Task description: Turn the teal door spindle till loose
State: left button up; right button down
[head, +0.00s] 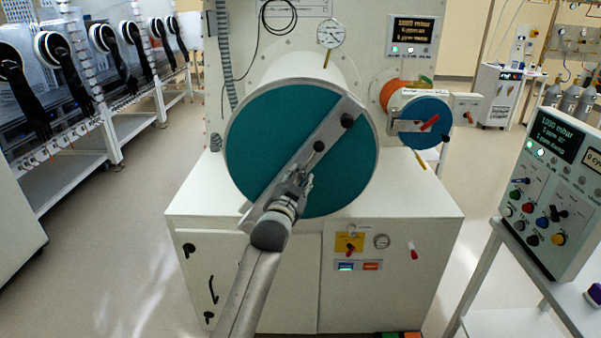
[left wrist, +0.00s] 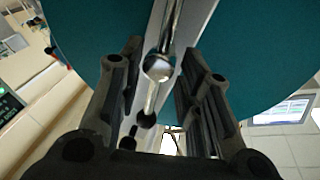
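The teal door (head: 260,120) is the large round end of the white chamber in the head view, with a grey bar (head: 335,122) slanting across it. The door spindle (head: 319,146), a metal rod with a dark knob, sits near the middle of the bar. My left gripper (head: 299,178) is at the spindle, partly covering its lower part. In the left wrist view its two fingers stand apart, one on each side of the shiny spindle rod (left wrist: 171,28) and ball, with narrow gaps showing. The teal door (left wrist: 90,40) fills the background there. My right gripper is not in view.
A smaller blue door (head: 424,112) with a red handle is to the right. A gauge (head: 331,33) stands above the chamber. A white cabinet (head: 300,280) is below. A control panel (head: 550,195) stands at the right. Floor is clear at the left.

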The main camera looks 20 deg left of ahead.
aim_at(300, 176)
pick_arm(q)
jog(key=shift+w+a, duration=0.1)
jog(key=shift+w, duration=1.65)
jog(key=shift+c, duration=0.5)
grip_shut()
